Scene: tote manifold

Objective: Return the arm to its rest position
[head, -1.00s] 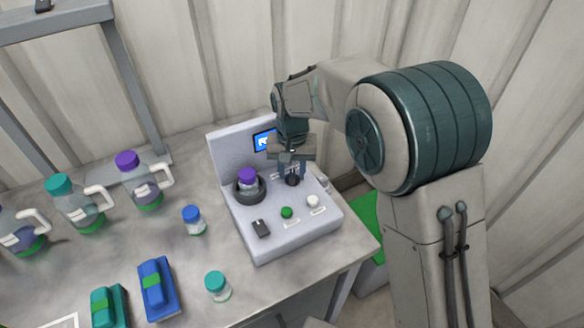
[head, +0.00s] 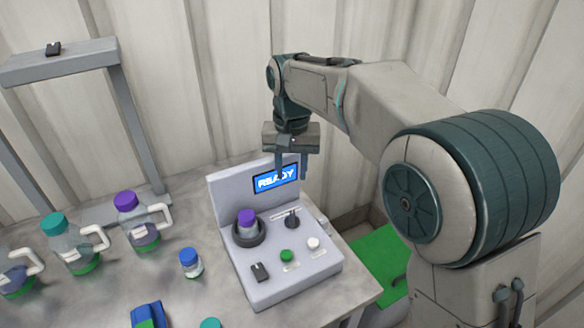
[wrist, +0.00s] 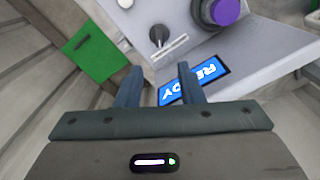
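My gripper (head: 292,168) is raised above the back edge of the grey control console (head: 262,290) in the head view. Its two fingers are spread apart with nothing between them, as the wrist view (wrist: 160,88) also shows. The fingers partly overlap the lit "READY" screen (head: 270,181), apart from the console's black knob (head: 292,219). My arm reaches in from the right, its forearm raised and bent at the elbow.
A purple-capped bottle (head: 247,222) sits in the console's round holder. Jugs (head: 143,225) and a blue-capped bottle (head: 191,264) stand on the table to the left. A grey frame (head: 127,105) rises at the back left. A green surface (head: 378,262) lies below, right of the table.

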